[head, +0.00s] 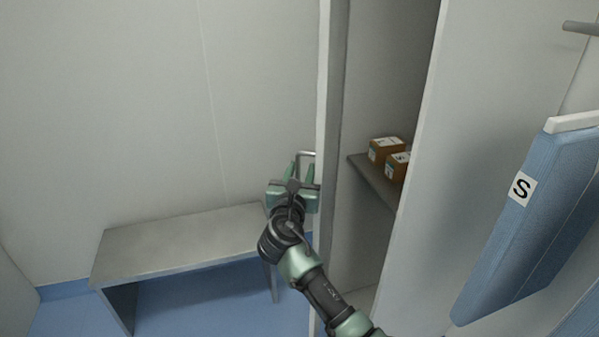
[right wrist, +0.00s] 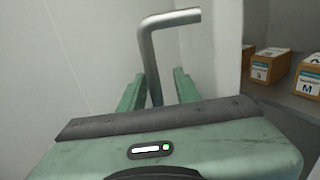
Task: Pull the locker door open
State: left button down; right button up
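The locker door (head: 323,90) is a pale upright panel seen nearly edge-on in the head view. It stands open, with the locker interior (head: 385,60) showing to its right. The door's grey metal handle (head: 308,154) is on its left face. It also shows in the right wrist view as a bent bar (right wrist: 152,60). My right gripper (head: 302,174) is at the handle; in the right wrist view its green fingers (right wrist: 158,88) stand apart on either side of the bar, with a visible gap on the right. My left gripper is not in view.
Labelled brown boxes (head: 385,149) sit on the locker's grey shelf (head: 372,182). A metal bench (head: 180,242) stands by the wall at left. A blue padded item marked S (head: 530,220) hangs at right. Blue floor shows around the bench.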

jog(key=s+a, duration=0.1)
jog(key=s, duration=0.6)
jog(key=shift+s, duration=0.3)
jog(key=shift+a+f, duration=0.1)
